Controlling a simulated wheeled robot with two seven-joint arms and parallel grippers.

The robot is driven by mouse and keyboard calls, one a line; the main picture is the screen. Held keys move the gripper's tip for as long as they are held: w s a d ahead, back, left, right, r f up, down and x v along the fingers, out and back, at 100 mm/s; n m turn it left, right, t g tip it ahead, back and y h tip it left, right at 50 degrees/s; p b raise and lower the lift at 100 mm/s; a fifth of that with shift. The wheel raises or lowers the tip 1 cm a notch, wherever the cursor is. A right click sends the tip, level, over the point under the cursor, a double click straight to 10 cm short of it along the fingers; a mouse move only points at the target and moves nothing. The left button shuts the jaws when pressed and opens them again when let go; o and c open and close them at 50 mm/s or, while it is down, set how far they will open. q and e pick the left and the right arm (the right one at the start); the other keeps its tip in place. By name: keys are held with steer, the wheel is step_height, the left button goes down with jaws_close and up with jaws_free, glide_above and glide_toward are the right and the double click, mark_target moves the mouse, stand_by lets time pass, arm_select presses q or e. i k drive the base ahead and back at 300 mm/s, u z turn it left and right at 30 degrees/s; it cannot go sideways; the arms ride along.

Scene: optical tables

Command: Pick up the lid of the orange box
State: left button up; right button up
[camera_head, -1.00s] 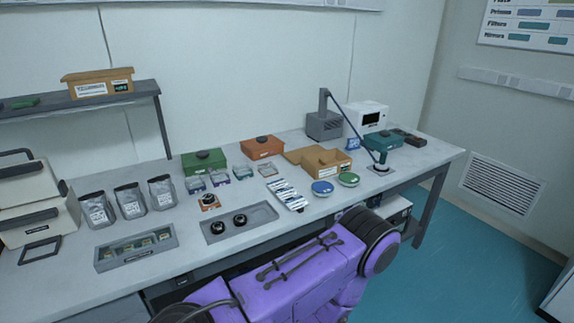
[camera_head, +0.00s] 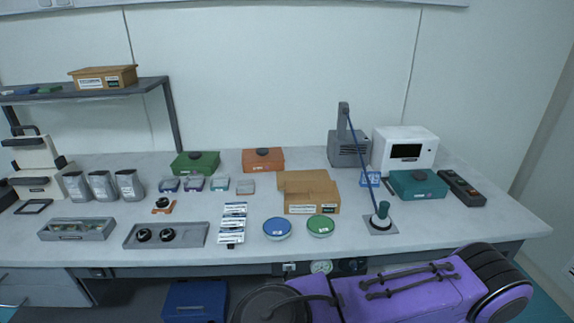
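The orange box (camera_head: 262,164) stands toward the back of the table, left of the open cardboard box. Its lid carries a dark round knob (camera_head: 262,152) on top and appears to be on the box. A purple arm of mine with black joints lies across the lower right, below the table's front edge. Neither gripper's fingers show in this view.
A green box (camera_head: 195,163) stands left, a grey device (camera_head: 348,150) right.

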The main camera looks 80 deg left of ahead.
mark_target(243, 188)
steer(key=u, duration=0.05)
steer(key=i, duration=0.6)
steer(key=u, duration=3.15)
